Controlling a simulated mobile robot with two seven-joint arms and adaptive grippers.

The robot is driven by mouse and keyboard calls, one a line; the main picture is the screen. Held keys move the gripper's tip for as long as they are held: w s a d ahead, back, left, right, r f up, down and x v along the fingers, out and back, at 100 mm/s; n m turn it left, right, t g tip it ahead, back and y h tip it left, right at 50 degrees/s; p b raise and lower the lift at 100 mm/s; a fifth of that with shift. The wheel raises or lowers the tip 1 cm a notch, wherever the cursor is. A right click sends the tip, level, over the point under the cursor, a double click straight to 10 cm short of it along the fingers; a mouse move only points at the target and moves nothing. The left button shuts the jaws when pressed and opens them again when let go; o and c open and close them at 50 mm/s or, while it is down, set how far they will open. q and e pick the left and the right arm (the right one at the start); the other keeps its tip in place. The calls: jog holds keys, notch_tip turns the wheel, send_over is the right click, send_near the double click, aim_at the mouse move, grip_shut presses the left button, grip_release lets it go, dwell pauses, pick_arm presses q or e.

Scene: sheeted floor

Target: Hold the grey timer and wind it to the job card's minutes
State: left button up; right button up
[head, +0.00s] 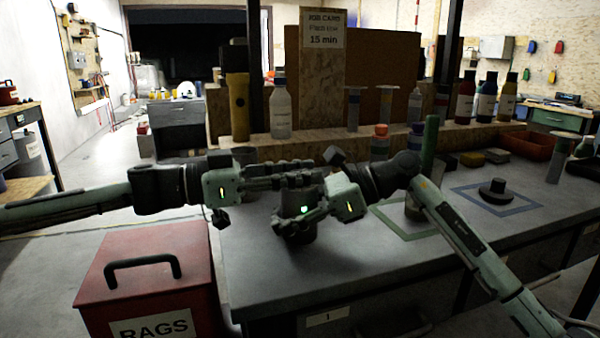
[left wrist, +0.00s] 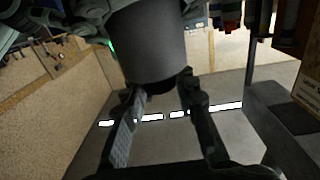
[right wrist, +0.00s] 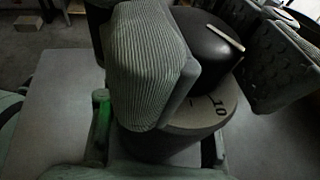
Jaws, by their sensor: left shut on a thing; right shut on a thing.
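The grey timer (head: 303,228) is a dark grey cylinder held over the near part of the bench. Its black knob (right wrist: 205,45) with a white pointer line shows in the right wrist view, beside a dial face (right wrist: 205,110) marked 10. My right gripper (head: 290,220) is shut on the timer's body. My left gripper (head: 312,180) is above it, shut on the knob; in the left wrist view (left wrist: 158,85) its fingers flank the knob at the end of the grey body (left wrist: 150,45). The job card (head: 323,28) reads 15 min. The pointer's exact reading is unclear.
A red RAGS box (head: 150,265) stands at the bench's front left. On the bench (head: 270,285), a black knobbed object (head: 495,190) sits within a blue outline, right of a green outline (head: 390,222). Bottles (head: 281,108) and a yellow torch (head: 238,105) stand on the shelf behind.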

pick_arm(q)
grip_shut()
jog(key=shift+w+m+g, duration=0.1)
jog(key=shift+m+g, duration=0.2)
jog(key=shift+g, duration=0.2)
jog(key=m+g, duration=0.3)
jog(key=g, duration=0.2)
jog(key=shift+h, duration=0.3)
jog(key=shift+m+g+y, duration=0.6)
jog(key=shift+m+g, duration=1.2)
jog(key=shift+g, duration=0.9)
jog(key=o, duration=0.9)
grip_release()
